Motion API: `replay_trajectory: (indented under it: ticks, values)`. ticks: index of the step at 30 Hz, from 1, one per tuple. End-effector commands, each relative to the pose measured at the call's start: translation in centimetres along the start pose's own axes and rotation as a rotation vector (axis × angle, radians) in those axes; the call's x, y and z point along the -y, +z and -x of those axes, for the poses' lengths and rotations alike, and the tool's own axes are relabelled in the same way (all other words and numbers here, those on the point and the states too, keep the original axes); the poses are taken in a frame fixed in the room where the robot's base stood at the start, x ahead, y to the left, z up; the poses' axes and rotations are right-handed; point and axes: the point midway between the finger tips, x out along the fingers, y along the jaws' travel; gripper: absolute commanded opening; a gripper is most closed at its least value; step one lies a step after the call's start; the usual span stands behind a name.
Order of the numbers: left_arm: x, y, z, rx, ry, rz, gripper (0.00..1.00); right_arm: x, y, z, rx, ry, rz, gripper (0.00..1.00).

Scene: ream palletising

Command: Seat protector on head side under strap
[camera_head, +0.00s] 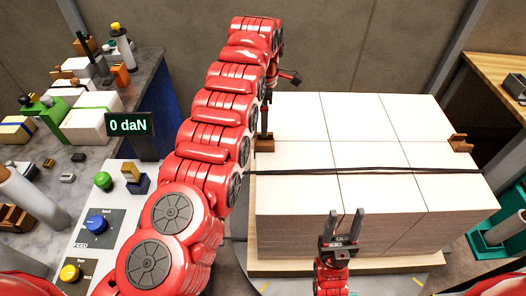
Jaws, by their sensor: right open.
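A black strap (350,171) runs from left to right across the top of the white ream stack (350,118). A brown corner protector (265,145) sits at the stack's left edge, behind the strap and apart from it. Another brown protector (460,144) sits at the right edge, also behind the strap. My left gripper (264,134) points down at the left protector. My arm partly hides it, and I cannot tell whether its fingers hold the protector. My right gripper (346,213) is open and empty over the stack's near side, in front of the strap.
A wooden pallet (390,264) bears the stack. A control panel (95,225) with coloured knobs and a "0 daN" display (129,124) stand at left. A cluttered grey bench (135,88) lies behind them. A teal bin (490,237) is at right.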

Motion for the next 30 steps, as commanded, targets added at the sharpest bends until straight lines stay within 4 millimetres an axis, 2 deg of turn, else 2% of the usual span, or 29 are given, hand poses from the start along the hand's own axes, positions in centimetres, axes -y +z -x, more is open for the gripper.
replay_trajectory:
  ticks: [1,6,14,17,21,25,30]
  values:
    - [0.0,0.0,-0.8,-0.002,-0.001,0.001,1.00,0.0,0.0,0.1,0.000,0.000,0.000,0.50]
    - [0.0,-0.1,-2.1,-0.001,-0.002,0.001,1.00,0.0,-0.1,-0.8,0.000,0.000,0.000,0.50]
    - [0.0,-0.1,-3.0,-0.001,-0.002,0.000,1.00,-0.1,-0.2,-1.3,0.000,0.000,0.000,0.50]
    - [0.1,-0.2,-3.7,-0.002,-0.003,0.001,1.00,-0.1,-0.3,-2.1,0.000,0.000,0.000,0.50]
    - [0.2,-0.5,-5.8,-0.002,-0.006,0.001,1.00,-0.2,-0.6,-3.7,0.000,0.000,0.000,0.50]
    - [0.1,-0.3,-7.5,0.000,-0.002,-0.001,1.00,-0.2,-0.7,-3.9,0.000,0.000,0.000,0.50]
    - [0.1,-0.3,-7.9,0.000,-0.001,0.000,1.00,-0.2,-0.6,-3.8,0.000,0.000,0.000,0.50]
